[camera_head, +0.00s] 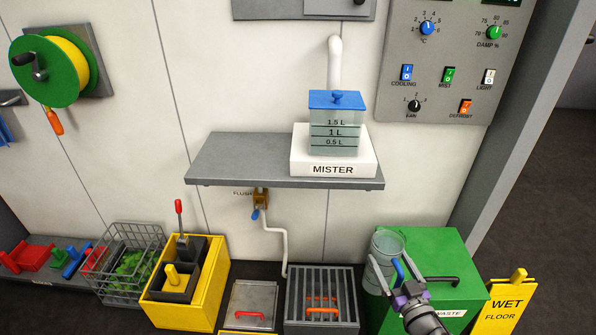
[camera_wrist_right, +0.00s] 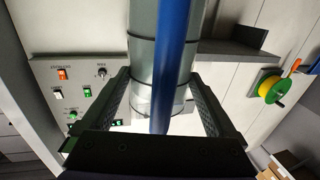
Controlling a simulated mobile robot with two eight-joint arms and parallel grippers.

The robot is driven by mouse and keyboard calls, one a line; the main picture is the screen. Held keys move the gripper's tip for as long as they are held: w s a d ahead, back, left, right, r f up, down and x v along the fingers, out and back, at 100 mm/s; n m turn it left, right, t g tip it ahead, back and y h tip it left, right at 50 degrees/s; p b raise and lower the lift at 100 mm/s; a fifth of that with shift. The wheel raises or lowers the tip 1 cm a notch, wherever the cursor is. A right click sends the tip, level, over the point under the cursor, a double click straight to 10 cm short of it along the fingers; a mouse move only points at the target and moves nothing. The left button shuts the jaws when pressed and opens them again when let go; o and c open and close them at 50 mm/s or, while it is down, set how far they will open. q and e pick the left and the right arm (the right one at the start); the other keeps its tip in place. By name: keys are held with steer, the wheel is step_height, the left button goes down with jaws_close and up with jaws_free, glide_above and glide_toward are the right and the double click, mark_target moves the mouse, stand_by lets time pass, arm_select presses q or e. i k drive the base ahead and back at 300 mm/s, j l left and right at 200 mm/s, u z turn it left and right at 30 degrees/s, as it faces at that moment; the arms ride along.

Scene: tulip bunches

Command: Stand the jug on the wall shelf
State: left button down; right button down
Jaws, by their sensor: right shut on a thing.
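The jug (camera_head: 383,246) is a clear, greyish cylinder with a blue handle, in front of the green waste bin's left side. It looks slightly tilted. My right gripper (camera_head: 409,287) is shut on the handle. In the right wrist view the blue handle (camera_wrist_right: 174,60) runs between the fingers (camera_wrist_right: 160,105), with the jug body (camera_wrist_right: 143,60) behind it. I cannot tell whether the jug touches the bin. The grey wall shelf (camera_head: 228,160) is above and left of the jug; its left half is bare. My left gripper is not in view.
The white mister base (camera_head: 300,160) with its blue-lidded tank (camera_head: 334,134) fills the shelf's right half. Below the shelf are a flush valve (camera_head: 261,197) and white pipe.

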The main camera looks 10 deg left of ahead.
mark_target(245, 155)
steer(key=u, duration=1.1)
steer(key=i+l+u, duration=0.1)
steer(key=u, duration=0.25)
steer(key=l+u, duration=0.3)
steer(key=i+l, duration=0.15)
steer(key=l, duration=0.25)
